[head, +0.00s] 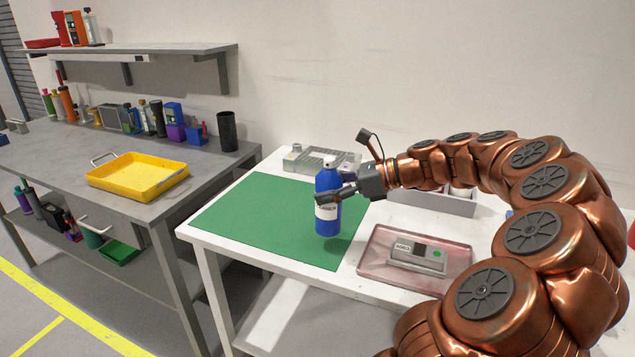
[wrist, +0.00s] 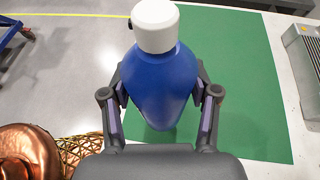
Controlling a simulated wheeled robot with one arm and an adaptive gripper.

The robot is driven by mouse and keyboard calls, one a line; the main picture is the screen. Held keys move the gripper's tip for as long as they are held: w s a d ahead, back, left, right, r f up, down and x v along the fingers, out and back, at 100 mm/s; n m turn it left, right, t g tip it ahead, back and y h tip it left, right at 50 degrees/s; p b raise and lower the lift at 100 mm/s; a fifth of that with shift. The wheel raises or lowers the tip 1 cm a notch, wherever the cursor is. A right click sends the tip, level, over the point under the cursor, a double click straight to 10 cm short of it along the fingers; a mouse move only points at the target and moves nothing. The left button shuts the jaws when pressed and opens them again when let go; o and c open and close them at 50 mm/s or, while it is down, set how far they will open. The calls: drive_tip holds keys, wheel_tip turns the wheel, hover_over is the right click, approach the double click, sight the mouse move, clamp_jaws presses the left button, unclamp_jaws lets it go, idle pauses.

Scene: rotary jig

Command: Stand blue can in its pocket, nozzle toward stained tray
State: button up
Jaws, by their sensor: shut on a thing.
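The blue can (head: 327,182) has a white cap and a pale label band, and is upright over the green mat (head: 252,212). My gripper (head: 329,197) is shut around its body from the right. In the wrist view the can (wrist: 160,85) sits between both fingers (wrist: 160,105). A small dark spot, perhaps the nozzle opening, shows on the cap's left side there. I cannot tell whether the can's base touches the mat. A translucent reddish tray (head: 372,264) lies at the front right; stains are not clear. No pocket for the can is clearly visible.
A labelled grey device (head: 418,257) lies in the reddish tray. A grey slotted fixture (head: 320,159) stands at the table's back, and a grey bin (head: 447,205) is partly behind my arm. A yellow tray (head: 138,175) sits on the left bench. The mat's left part is clear.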

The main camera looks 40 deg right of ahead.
drive_tip(key=s, duration=0.7)
drive_tip(key=shift+a+r, duration=0.35)
